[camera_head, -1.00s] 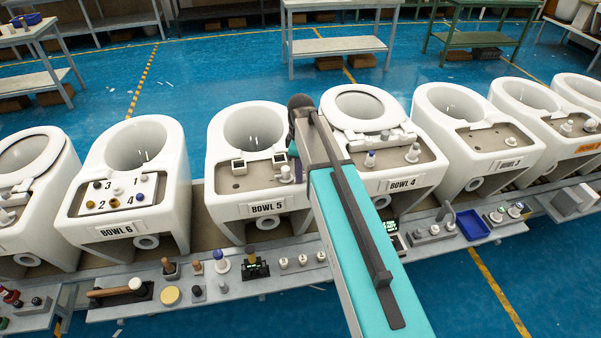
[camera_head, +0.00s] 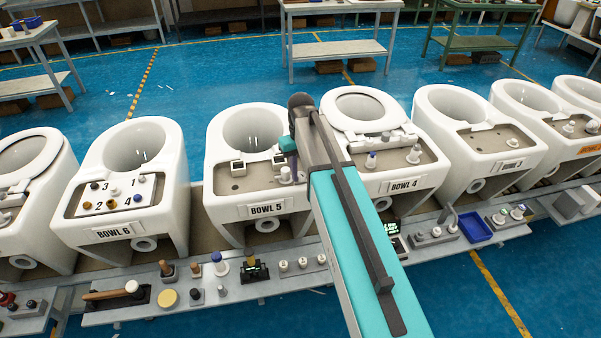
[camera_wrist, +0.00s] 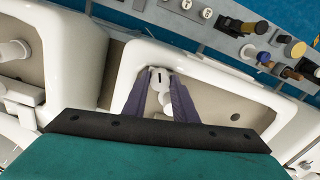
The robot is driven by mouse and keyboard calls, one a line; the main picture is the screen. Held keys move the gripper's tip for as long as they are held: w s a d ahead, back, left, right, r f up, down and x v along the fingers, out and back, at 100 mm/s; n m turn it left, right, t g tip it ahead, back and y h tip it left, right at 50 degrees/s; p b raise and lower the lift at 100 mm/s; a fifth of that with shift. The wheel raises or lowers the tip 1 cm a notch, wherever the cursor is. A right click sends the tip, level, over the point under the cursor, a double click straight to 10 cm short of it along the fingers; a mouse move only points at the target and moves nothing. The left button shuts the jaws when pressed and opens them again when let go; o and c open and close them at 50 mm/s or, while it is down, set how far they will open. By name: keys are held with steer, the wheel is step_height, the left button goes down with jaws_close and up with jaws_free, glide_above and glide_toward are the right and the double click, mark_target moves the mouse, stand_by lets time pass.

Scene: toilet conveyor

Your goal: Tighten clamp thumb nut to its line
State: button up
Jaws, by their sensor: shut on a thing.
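In the wrist view, a white thumb nut (camera_wrist: 158,77) with a short dark line on its top stands on the pale deck of a white bowl. My gripper (camera_wrist: 160,82) has its two purple fingers on either side of it, shut on it. More white parts of the clamp show below the nut between the fingers; my gripper's body hides the rest. In the head view, my gripper (camera_head: 290,160) is over the deck of the bowl labelled BOWL 5 (camera_head: 268,207). A white fitting (camera_head: 285,175) shows just under it, and the fingertips are hard to make out.
BOWL 4 (camera_head: 404,186) stands close on the right and BOWL 6 (camera_head: 113,233) on the left. A grey shelf (camera_head: 215,298) with several small tools, a mallet (camera_head: 118,291) and a blue tray (camera_head: 473,226) runs along the front.

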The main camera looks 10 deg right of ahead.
mark_target(301, 174)
steer(key=shift+m, duration=2.3)
steer(key=o, duration=1)
steer(key=shift+o, duration=0.2)
steer(key=shift+r, duration=0.1)
step_height(301, 174, up, 14)
steer(key=p, duration=0.7)
steer(key=shift+f, duration=0.3)
